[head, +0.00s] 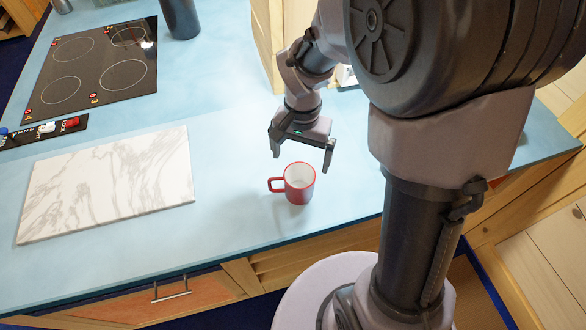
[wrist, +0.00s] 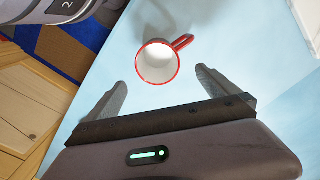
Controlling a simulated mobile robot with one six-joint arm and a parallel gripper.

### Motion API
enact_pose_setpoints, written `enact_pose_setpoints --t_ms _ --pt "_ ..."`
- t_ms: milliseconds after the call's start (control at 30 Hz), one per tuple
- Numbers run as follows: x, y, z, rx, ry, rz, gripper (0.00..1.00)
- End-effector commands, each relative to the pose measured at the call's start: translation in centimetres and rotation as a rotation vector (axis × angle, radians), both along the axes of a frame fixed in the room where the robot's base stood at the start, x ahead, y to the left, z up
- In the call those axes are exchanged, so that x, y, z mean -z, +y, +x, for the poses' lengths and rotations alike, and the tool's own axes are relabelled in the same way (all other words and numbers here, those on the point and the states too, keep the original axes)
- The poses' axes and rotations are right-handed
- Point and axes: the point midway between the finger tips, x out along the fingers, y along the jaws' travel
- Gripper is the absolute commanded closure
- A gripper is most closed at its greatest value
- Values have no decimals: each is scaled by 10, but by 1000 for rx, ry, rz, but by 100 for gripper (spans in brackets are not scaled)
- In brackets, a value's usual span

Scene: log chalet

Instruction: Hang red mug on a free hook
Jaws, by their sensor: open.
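The red mug (head: 299,188) stands upright on the blue counter (head: 225,255), white inside, with its handle pointing left in the head view. In the wrist view the mug (wrist: 148,74) shows from above, beyond the fingertips, its handle toward the upper right. My gripper (head: 301,160) is open and empty, above the mug and slightly behind it in the head view. In the wrist view my gripper's fingers (wrist: 160,85) are spread wide and nothing is between them; the mug appears apart from them. No hook shows in either view.
A white marble board (head: 110,182) lies left of the mug. A black cooktop (head: 95,68) and a dark cylindrical container (head: 180,18) are farther back. A wooden panel (head: 268,40) stands behind my arm. The counter around the mug is clear; its front edge is close.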

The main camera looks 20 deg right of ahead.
Motion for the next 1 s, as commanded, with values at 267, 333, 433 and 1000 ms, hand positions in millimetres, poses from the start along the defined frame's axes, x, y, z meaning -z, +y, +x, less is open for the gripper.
enact_pose_setpoints --t_ms 267,333,433,1000 --pt "46 3 -9 0 2 0 1" --pt "59 4 -11 -1 1 0 1" --pt "69 4 -11 -1 0 0 1" --pt "68 4 -10 -1 -1 0 70"
